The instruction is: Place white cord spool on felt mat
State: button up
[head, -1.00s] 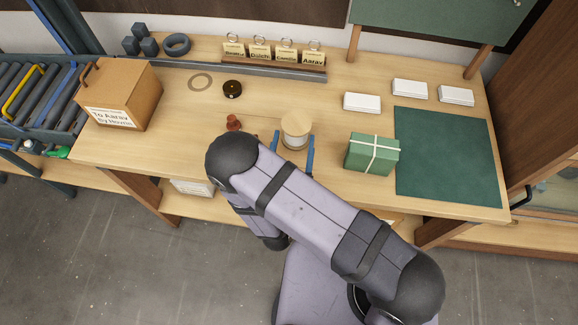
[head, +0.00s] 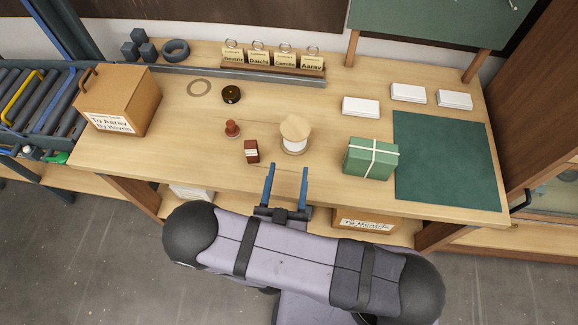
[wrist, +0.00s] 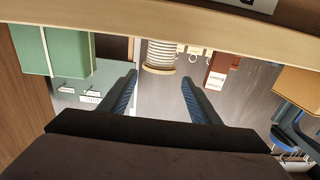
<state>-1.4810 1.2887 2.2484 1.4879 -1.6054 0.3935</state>
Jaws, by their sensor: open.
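The white cord spool (head: 294,142) stands upright on the workbench, with white cord under a pale wooden top. It also shows in the wrist view (wrist: 159,58), beyond the fingertips and between their lines. The green felt mat (head: 445,160) lies bare and flat at the right of the bench. My gripper (head: 286,172) is open and empty at the bench's front edge, with its two blue fingers pointing at the spool and clear of it. The gripper's fingers also show in the wrist view (wrist: 158,84).
A green box with white ribbon (head: 371,158) stands between spool and mat. A small dark red box (head: 251,151) and a red-brown knobbed piece (head: 232,129) stand left of the spool. White boxes (head: 361,107) lie behind. A cardboard box (head: 117,101) stands far left.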

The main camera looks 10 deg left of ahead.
aim_at(290, 143)
dwell(0.3)
jog(key=w+a+f+m+h+b, duration=0.2)
jog(key=h+b, duration=0.1)
jog(key=b, duration=0.5)
jog(key=shift+w+a+f, duration=0.15)
jog(key=shift+w, duration=0.05)
jog(key=h+b, duration=0.1)
jog(key=b, duration=0.1)
jog(key=w+m+h+b, duration=0.1)
jog(key=b, duration=0.1)
jog(key=shift+w+a+g, duration=0.25)
jog(key=shift+g, duration=0.05)
jog(key=shift+w+r+m+h+b, duration=0.25)
jog(key=shift+r+m+h+b, duration=0.05)
jog(key=shift+b, duration=0.25)
jog(key=shift+r, duration=0.1)
jog(key=shift+w+d, duration=0.1)
jog(key=shift+w, duration=0.15)
jog(key=shift+p+x, duration=1.45)
jog(key=shift+x, duration=1.95)
jog(key=c, duration=1.1)
